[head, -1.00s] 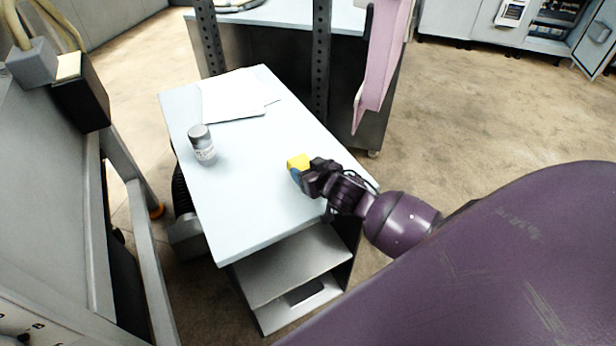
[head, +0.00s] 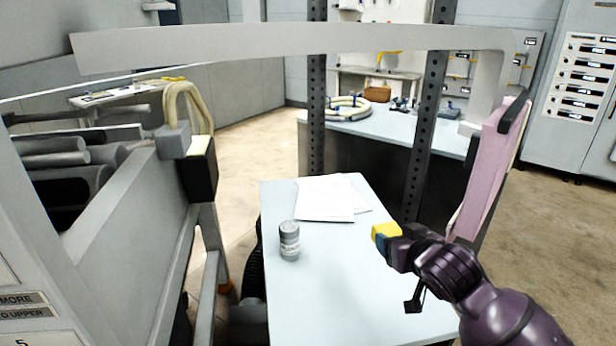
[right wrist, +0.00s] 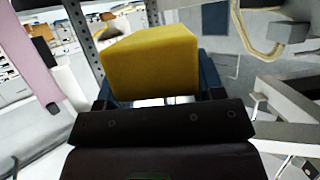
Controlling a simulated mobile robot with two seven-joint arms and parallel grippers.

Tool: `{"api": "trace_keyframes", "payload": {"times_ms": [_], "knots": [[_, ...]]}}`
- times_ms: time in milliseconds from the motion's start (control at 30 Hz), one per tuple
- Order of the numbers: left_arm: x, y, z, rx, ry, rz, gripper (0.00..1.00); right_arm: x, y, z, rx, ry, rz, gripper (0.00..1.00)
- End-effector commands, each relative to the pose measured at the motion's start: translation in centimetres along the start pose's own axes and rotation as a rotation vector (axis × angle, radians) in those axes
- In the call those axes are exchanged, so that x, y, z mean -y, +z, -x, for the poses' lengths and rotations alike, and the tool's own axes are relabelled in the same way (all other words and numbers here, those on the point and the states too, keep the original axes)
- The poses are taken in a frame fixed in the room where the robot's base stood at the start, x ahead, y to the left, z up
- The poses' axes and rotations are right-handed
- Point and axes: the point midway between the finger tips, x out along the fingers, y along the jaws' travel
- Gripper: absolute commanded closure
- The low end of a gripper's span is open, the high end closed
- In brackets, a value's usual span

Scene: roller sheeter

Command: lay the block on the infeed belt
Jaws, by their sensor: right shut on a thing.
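The yellow block (head: 386,231) is in my right gripper (head: 384,243), above the right part of the pale table. In the right wrist view the block (right wrist: 152,62) sits between the blue fingertips of the right gripper (right wrist: 155,95), which are shut on it. The head view shows the block apart from the table top. The sheeter machine (head: 120,215) stands at the left, with grey rollers (head: 75,165) inside. I cannot make out the infeed belt for certain. My left gripper is not in view.
The pale table (head: 330,285) holds a grey jar (head: 289,241) and white papers (head: 326,198). A black box (head: 200,170) juts from the machine. A grey bar (head: 290,40) crosses overhead.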

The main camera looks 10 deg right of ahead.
Motion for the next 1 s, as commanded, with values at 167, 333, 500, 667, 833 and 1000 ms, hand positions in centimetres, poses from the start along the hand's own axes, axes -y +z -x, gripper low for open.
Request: {"api": "trace_keyframes", "payload": {"times_ms": [167,333,500,667,833,1000], "knots": [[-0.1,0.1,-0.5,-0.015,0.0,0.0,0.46,4.0,3.1,0.5,0.001,-0.014,-0.004,0.7],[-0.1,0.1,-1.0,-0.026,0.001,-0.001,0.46,7.5,5.6,1.1,0.0,-0.019,0.0,0.7],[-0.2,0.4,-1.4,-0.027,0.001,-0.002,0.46,9.7,7.4,1.5,0.0,-0.023,0.005,0.7],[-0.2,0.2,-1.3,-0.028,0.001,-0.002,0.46,9.7,7.2,1.6,-0.004,-0.022,0.011,0.7],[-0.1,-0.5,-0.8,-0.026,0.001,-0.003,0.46,6.6,4.6,1.1,-0.005,-0.01,0.013,0.7],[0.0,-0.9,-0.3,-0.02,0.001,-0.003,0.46,2.8,1.9,0.4,-0.003,-0.003,0.01,0.7]]}}
